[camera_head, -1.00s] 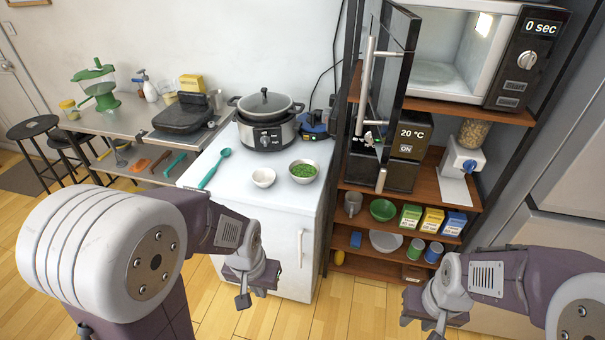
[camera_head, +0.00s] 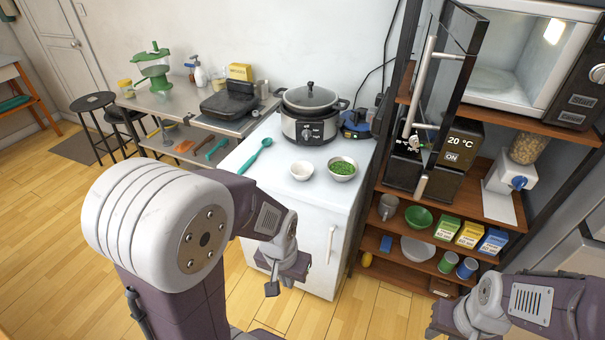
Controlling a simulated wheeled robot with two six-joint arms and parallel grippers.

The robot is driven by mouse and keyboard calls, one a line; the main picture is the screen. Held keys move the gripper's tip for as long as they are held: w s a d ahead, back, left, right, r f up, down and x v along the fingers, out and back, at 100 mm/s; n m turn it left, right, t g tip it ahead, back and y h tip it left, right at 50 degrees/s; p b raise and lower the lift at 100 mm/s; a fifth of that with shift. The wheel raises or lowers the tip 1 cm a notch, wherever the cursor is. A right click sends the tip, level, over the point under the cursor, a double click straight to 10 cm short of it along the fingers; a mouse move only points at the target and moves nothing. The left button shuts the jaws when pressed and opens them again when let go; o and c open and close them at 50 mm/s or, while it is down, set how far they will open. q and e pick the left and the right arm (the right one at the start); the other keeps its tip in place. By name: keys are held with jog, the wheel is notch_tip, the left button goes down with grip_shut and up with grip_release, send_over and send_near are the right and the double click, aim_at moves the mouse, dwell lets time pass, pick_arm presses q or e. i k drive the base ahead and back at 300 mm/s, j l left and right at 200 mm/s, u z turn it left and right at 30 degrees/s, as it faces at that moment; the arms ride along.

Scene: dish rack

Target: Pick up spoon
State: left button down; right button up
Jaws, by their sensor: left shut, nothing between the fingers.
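A teal-green spoon (camera_head: 255,156) lies on the left part of the white counter (camera_head: 262,180), its bowl toward the back right. My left gripper (camera_head: 273,285) is shut and empty. It hangs in front of the white cabinet, lower in the picture than the counter top and well apart from the spoon. My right gripper (camera_head: 440,328) is at the bottom right, partly cut off by the picture edge, and its fingers do not show clearly.
A white bowl (camera_head: 301,171), a bowl of green peas (camera_head: 342,168) and a slow cooker (camera_head: 309,112) stand right of the spoon. A steel table (camera_head: 160,110) stands left, a shelf unit with an open microwave (camera_head: 510,75) right.

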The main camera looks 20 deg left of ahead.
aim_at(267, 142)
jog(key=i+j+z, duration=0.1)
jog(key=j, duration=0.45)
jog(key=i+j+z, duration=0.1)
jog(key=i+j, duration=0.15)
jog(key=j, duration=0.35)
jog(key=i+j+z, duration=0.15)
jog(key=j, duration=0.45)
jog(key=i+j+z, duration=0.1)
jog(key=j, duration=0.45)
jog(key=i+j+z, duration=0.1)
jog(key=j, duration=0.55)
jog(key=i+j+z, duration=0.1)
jog(key=j, duration=0.5)
